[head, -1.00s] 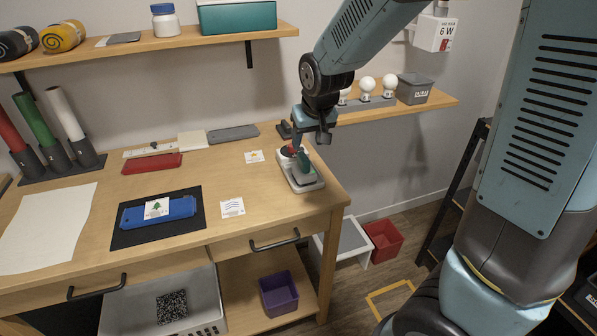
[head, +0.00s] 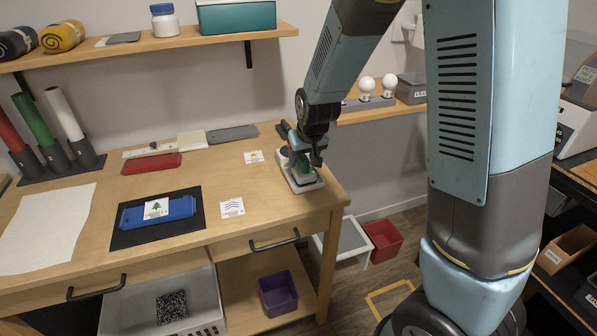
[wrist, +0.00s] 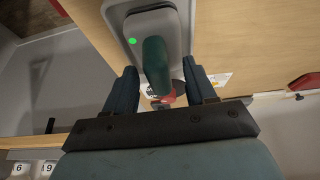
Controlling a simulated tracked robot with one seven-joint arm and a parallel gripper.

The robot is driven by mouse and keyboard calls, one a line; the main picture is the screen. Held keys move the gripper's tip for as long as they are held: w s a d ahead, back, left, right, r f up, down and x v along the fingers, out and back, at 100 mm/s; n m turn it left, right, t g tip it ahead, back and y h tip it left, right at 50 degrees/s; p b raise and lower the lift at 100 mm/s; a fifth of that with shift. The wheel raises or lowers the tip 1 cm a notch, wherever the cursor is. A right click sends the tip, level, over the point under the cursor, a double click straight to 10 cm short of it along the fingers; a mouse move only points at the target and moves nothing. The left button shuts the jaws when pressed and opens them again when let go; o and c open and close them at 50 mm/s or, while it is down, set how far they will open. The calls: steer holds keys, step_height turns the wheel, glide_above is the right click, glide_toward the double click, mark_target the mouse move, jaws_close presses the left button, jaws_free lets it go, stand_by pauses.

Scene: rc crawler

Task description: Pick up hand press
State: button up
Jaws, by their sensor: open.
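The hand press (head: 304,184) stands near the right end of the wooden workbench (head: 240,190). It has a pale grey base and a dark part on top, largely hidden by my gripper in the head view. In the wrist view, the hand press (wrist: 157,66) shows a green handle, a red part below it and a grey base with a bright green dot. My gripper (wrist: 160,66) is open, one finger on each side of the green handle. Gaps show between handle and fingers. In the head view, my gripper (head: 304,152) is low over the press.
A blue block (head: 158,211) lies on a black mat (head: 190,227) to the left. Small printed cards (head: 232,208) lie between. A red flat case (head: 151,164) and a grey slab (head: 232,134) lie behind. A shelf (head: 385,110) with bulbs is behind right.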

steer(key=shift+w+f, duration=0.1)
steer(key=shift+f, duration=0.05)
steer(key=shift+c, duration=0.3)
steer(key=c, duration=0.9)
jaws_close()
